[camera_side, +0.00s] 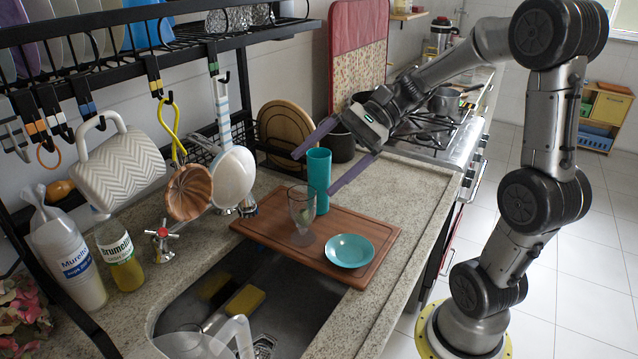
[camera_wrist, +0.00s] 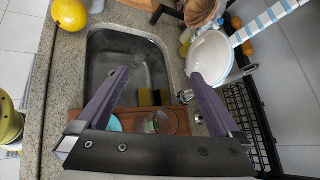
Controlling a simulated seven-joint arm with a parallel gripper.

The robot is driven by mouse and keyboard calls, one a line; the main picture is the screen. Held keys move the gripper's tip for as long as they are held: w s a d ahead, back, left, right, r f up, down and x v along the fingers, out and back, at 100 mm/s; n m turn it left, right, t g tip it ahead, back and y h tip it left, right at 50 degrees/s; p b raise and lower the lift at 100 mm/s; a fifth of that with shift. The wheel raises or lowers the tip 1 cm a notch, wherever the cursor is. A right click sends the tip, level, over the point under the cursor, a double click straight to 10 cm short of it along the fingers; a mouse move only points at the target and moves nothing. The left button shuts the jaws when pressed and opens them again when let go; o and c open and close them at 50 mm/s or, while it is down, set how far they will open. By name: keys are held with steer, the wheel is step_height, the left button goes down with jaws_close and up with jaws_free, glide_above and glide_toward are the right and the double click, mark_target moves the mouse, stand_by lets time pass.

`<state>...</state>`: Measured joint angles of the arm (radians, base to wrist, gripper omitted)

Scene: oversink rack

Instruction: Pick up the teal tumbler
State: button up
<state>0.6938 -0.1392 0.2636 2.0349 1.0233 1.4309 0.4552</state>
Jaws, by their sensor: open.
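The teal tumbler (camera_side: 319,178) stands upright at the back of a brown wooden board (camera_side: 372,228) in the side view. My gripper (camera_side: 313,173) is open, with one purple finger on each side of the tumbler in that picture and its upper part showing between them. I cannot tell whether the tumbler is truly between the fingers in depth. No contact is clear. In the wrist view my open fingers (camera_wrist: 160,75) point over the sink, and the tumbler cannot be made out; the gripper body covers the lower part.
A clear glass (camera_side: 302,212) stands close in front of the tumbler, and a teal saucer (camera_side: 349,250) lies to its right. The sink (camera_side: 290,290) holds a yellow sponge (camera_side: 245,300). A black rack with hanging pans and a white pitcher (camera_side: 118,168) is at left. The stove (camera_side: 435,140) is behind.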

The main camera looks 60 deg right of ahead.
steer(key=w+d+m+t, duration=0.4)
steer(key=d+m, duration=0.1)
steer(key=d, duration=0.2)
steer(key=m+t, duration=0.5)
steer(key=m, duration=0.1)
glide_above(319, 183)
steer(key=s+d, duration=0.2)
steer(key=d, duration=0.3)
steer(key=shift+h, duration=0.3)
step_height(319, 183, down, 15)
steer(key=shift+s+a+r, duration=0.1)
steer(key=shift+r, duration=0.1)
steer(key=x, duration=0.7)
steer(key=c, duration=1.4)
